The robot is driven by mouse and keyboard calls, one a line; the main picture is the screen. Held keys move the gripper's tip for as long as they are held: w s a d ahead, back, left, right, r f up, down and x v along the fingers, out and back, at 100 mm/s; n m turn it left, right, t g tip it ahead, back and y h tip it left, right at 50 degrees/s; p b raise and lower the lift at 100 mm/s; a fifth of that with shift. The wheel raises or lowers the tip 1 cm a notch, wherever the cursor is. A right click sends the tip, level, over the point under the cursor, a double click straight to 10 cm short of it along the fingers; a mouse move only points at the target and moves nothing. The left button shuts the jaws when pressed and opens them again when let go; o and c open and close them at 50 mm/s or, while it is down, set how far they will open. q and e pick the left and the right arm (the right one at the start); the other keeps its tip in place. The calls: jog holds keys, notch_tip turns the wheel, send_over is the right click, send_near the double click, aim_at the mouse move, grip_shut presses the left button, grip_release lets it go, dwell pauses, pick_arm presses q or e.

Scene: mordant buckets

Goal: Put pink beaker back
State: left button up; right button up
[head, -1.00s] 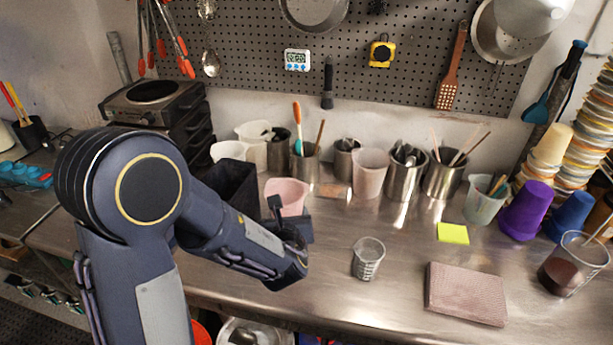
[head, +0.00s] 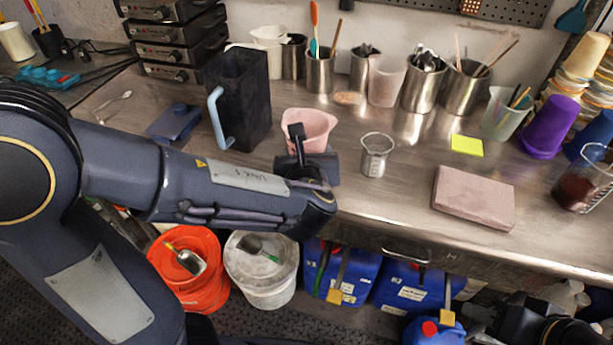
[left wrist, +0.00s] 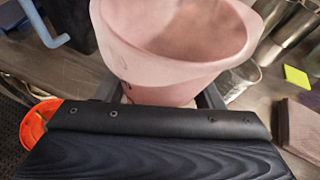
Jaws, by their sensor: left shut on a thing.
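The pink beaker (head: 308,126) is over the steel bench, right of the black pitcher and left of the clear measuring cup. My left gripper (head: 311,158) is at its near side; the arm and wrist hide the beaker's lower part. In the left wrist view the beaker (left wrist: 165,65) stands close and roughly upright, with the fingers of my left gripper (left wrist: 160,92) at its two sides, shut on it. Whether its base touches the bench is hidden. A dark part at the lower right edge may be my right gripper (head: 560,330); its jaws are not clear.
The black pitcher (head: 240,100) with a blue handle and the clear measuring cup (head: 376,155) flank the beaker. Steel cups with tools line the back. Buckets (head: 262,270) stand below the bench edge.

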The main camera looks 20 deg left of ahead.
pick_arm(q)
jog(key=f+x, duration=0.1)
jog(key=x, duration=0.4)
jog(key=f+x, duration=0.1)
jog(key=x, duration=0.4)
jog(key=s+d+f+x, duration=0.1)
jog(key=x, duration=0.4)
jog(key=shift+a+f, duration=0.1)
jog(key=shift+f, duration=0.2)
jog(key=shift+w+f, duration=0.2)
jog(key=shift+w+f+b, duration=0.2)
jog(key=shift+f+b, duration=0.1)
jog(key=shift+f, duration=1.4)
jog(key=shift+f, duration=0.2)
jog(key=o, duration=1.1)
jog(key=shift+r, duration=0.1)
